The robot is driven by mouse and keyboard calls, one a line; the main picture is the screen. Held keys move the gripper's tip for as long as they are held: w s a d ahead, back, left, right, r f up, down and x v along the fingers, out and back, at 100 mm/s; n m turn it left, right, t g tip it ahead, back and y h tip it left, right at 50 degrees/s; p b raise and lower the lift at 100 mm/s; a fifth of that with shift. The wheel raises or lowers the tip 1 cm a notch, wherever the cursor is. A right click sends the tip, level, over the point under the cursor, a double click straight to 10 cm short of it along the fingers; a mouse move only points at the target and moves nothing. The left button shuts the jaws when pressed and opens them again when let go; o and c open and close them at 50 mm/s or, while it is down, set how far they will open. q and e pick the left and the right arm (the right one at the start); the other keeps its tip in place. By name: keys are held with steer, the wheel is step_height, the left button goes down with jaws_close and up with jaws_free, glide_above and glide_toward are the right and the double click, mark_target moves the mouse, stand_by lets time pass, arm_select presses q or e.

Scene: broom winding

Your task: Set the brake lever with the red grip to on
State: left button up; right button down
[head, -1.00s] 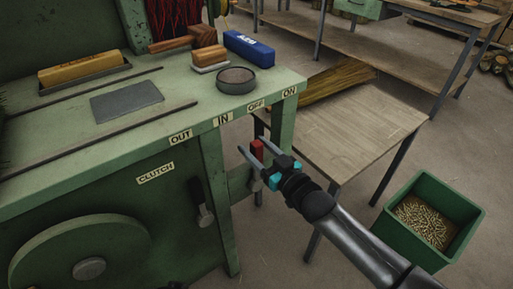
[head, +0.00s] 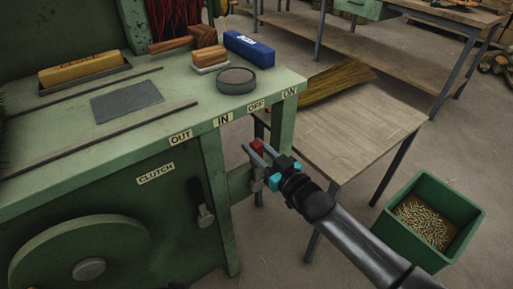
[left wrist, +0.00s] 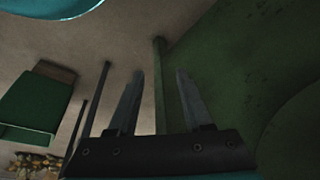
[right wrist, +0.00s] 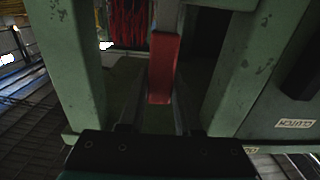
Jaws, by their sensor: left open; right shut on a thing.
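The brake lever's red grip (head: 257,146) shows below the bench edge, under the OFF label (head: 256,106) and left of the ON label (head: 290,91). My right gripper (head: 256,148) is shut on the red grip, one finger on each side. In the right wrist view the red grip (right wrist: 162,70) stands between the fingers, with a grey bar above it. My left gripper (left wrist: 160,72) is open and empty, in front of a green machine surface. It is not in the head view.
A black-gripped lever (head: 202,205) hangs near the CLUTCH label (head: 155,174), left of the green leg. A wooden table (head: 350,130) with straw stands close behind my right gripper. A green bin (head: 425,215) sits on the floor at right.

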steer(key=shift+d, duration=0.1)
stand_by(0.6)
arm_select(q)
steer(key=shift+w+r+b, duration=0.25)
steer(key=shift+r+b, duration=0.3)
steer(key=shift+r, duration=0.6)
arm_select(e)
steer(key=shift+w+d+f+m, duration=0.3)
steer(key=shift+w+d+m, duration=0.45)
steer(key=shift+d+m, duration=0.35)
steer(key=shift+w+d+f+m, duration=0.25)
steer(key=shift+w+d+m, duration=0.5)
steer(key=shift+d+m, duration=0.3)
steer(key=shift+a, duration=0.15)
arm_select(q)
steer(key=shift+t, duration=0.3)
arm_select(e)
steer(key=c, duration=0.6)
jaws_free()
steer(key=shift+r, duration=0.1)
arm_select(q)
steer(key=shift+s, duration=0.1)
